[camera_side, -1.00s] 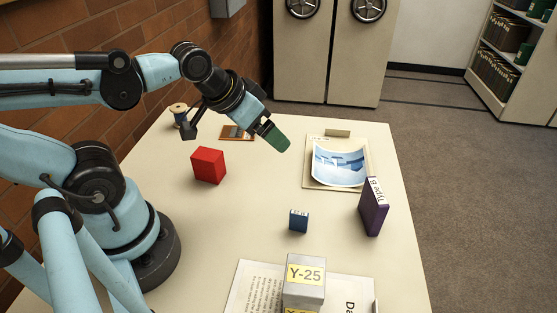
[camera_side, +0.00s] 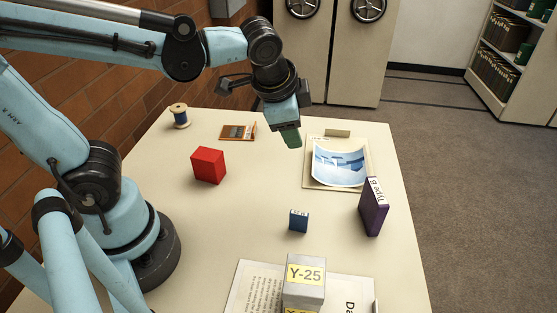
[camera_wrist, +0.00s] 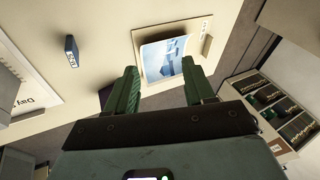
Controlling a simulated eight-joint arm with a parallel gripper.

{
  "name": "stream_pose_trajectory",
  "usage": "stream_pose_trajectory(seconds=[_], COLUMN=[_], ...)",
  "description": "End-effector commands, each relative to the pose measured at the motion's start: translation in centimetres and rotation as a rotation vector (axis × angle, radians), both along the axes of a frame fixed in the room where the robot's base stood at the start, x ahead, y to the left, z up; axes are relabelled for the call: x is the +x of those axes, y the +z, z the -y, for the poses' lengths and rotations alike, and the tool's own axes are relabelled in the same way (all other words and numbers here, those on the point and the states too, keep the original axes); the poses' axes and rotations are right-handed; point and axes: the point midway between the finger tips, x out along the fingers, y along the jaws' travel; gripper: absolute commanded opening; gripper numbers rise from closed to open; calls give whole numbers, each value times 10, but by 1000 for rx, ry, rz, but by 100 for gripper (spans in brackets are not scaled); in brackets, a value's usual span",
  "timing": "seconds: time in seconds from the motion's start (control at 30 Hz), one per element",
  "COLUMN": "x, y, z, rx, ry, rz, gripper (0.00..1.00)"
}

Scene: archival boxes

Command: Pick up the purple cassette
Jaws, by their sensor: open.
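The purple cassette (camera_side: 373,210) stands upright on the right side of the table in the side view, with a white label on its narrow edge. In the wrist view only a dark sliver of the cassette (camera_wrist: 104,95) shows, beside the left finger, which hides the rest. My gripper (camera_side: 291,138) is above the far part of the table, left of and well above the cassette, pointing down. In the wrist view my gripper (camera_wrist: 162,90) shows two green fingers spread apart with nothing between them.
A blue box (camera_side: 299,221) stands left of the cassette; a photo (camera_side: 340,164) lies behind it. A grey Y-25 box (camera_side: 303,291) stands on papers at the front.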

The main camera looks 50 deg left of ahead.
Motion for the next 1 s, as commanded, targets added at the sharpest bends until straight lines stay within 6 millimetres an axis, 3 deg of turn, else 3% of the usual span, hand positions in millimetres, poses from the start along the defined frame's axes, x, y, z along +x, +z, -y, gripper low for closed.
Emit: stream_pose_trajectory(seconds=[0.3,0.53,0.77,1.0], x=[44,62,59,34], y=[-1,-10,-29,-52], z=[58,115,181,237], rx=[439,755,1060,1310], ry=[-432,-684,-873,-978], rz=[-198,-331,-461,-575], gripper=[53,53,53,53])
